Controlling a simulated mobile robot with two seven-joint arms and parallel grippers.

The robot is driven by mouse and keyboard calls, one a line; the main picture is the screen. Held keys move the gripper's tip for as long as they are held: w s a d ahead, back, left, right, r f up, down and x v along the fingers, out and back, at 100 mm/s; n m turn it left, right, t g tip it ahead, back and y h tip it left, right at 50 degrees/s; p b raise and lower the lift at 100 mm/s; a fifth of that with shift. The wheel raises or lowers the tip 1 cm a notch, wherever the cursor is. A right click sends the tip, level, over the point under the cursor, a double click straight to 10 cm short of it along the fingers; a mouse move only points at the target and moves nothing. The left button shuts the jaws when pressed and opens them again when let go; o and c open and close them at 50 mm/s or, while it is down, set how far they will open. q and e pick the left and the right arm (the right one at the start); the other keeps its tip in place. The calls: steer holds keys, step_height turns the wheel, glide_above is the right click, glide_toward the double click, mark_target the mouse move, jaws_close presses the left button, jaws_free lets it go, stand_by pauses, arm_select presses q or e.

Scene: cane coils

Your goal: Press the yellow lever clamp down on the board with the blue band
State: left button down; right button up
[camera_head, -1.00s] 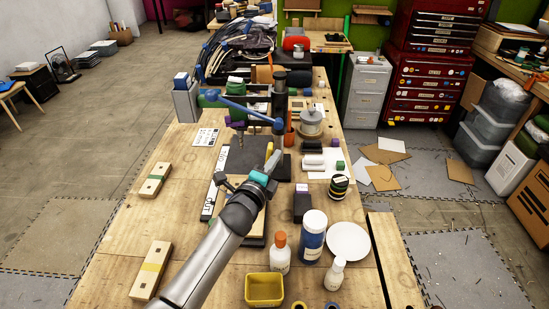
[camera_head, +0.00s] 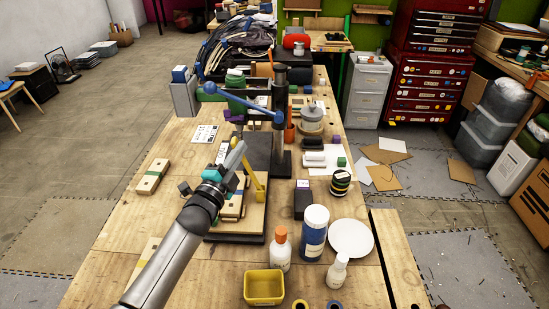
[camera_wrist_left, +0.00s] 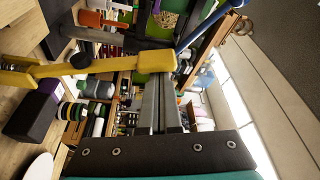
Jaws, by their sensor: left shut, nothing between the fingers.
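The yellow lever clamp (camera_head: 254,174) stands raised, its handle leaning left, at the right side of a wooden board (camera_head: 254,219) on the dark fixture. My forearm and wrist cover much of that board, and I cannot make out a blue band. My left gripper (camera_head: 238,150) is shut and empty, beside the lever's upper end. In the left wrist view the yellow lever (camera_wrist_left: 100,66) crosses from the left and its broad end lies just beyond my fingertips (camera_wrist_left: 155,82). I cannot tell whether they touch. My right gripper is not in view.
A green-banded board (camera_head: 152,176) lies at left; my arm mostly covers a yellow-banded one. A dark post (camera_head: 279,130) with a blue arm (camera_head: 245,106) rises behind the fixture. Bottles (camera_head: 281,250), a yellow bin (camera_head: 264,287) and a plate (camera_head: 350,238) stand at front right.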

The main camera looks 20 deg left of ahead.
arm_select(q)
steer(key=s+a+f+n+t+y+b, duration=0.2)
steer(key=s+a+f+n+y+b, duration=0.1)
steer(key=a+f+n+b, duration=0.7)
steer(key=shift+a+f+n+y+b, duration=0.3)
steer(key=shift+a+n+b, duration=0.25)
steer(key=shift+n, duration=0.15)
steer(key=shift+r, duration=0.15)
step_height(320, 180, up, 4)
steer(key=p, duration=0.4)
steer(key=d+v, duration=0.1)
steer(key=v, duration=0.9)
steer(key=shift+f+b, duration=0.3)
steer(key=shift+b, duration=0.1)
steer(key=shift+w+d, duration=0.15)
